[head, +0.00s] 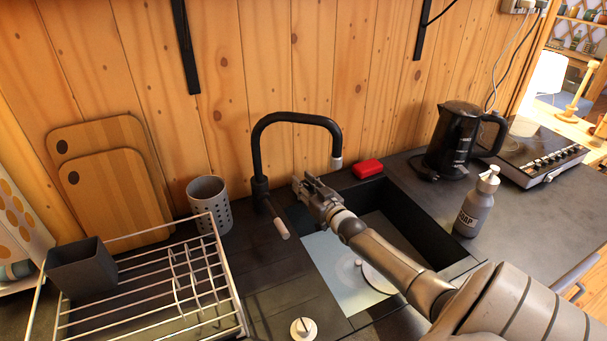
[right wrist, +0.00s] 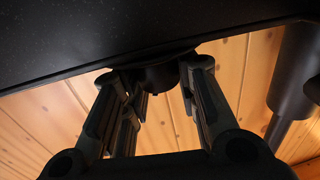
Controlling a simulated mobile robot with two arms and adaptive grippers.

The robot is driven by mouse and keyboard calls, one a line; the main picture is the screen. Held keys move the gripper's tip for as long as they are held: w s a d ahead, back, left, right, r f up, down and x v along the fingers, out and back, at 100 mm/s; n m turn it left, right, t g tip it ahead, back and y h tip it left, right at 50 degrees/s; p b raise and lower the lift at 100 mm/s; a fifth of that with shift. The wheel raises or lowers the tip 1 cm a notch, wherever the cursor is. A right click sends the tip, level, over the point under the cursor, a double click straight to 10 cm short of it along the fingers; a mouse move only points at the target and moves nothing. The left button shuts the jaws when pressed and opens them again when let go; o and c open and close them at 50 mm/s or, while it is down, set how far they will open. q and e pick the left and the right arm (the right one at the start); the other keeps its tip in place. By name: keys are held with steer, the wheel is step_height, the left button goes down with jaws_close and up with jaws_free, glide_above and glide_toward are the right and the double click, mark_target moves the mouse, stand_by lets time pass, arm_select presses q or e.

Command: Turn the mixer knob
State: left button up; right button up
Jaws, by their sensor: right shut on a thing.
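The black mixer tap (head: 258,165) stands behind the sink, with a lever (head: 275,222) that has a pale tip at its base. My right gripper (head: 302,186) is at the back edge of the sink, just right of the tap. In the right wrist view its two fingers (right wrist: 158,95) are around a dark round knob (right wrist: 158,76) against the black counter and are shut on it. The knob is hidden in the head view by the gripper. The tap's dark post (right wrist: 292,80) shows at the right of the wrist view. My left gripper is not in view.
The sink (head: 412,222) lies under my right arm. A red sponge (head: 367,168), soap bottle (head: 476,205) and black kettle (head: 452,140) stand to the right. A grey holed cup (head: 210,200) and wire dish rack (head: 150,300) are at the left.

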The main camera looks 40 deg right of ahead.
steer(key=shift+a+m+g+h+p, duration=0.25)
steer(key=shift+m+g+h+p, duration=0.15)
steer(key=shift+m+h+p, duration=0.95)
steer(key=shift+m+g+h+p, duration=0.8)
steer(key=shift+h+p, duration=0.35)
steer(key=shift+h, duration=0.5)
steer(key=shift+f+h, duration=0.1)
steer(key=shift+h, duration=0.2)
steer(key=o, duration=1)
steer(key=shift+o, duration=0.3)
steer(key=shift+w, duration=0.1)
steer(key=shift+r, duration=0.2)
step_height(320, 180, up, 10)
steer(key=shift+a+f, duration=0.1)
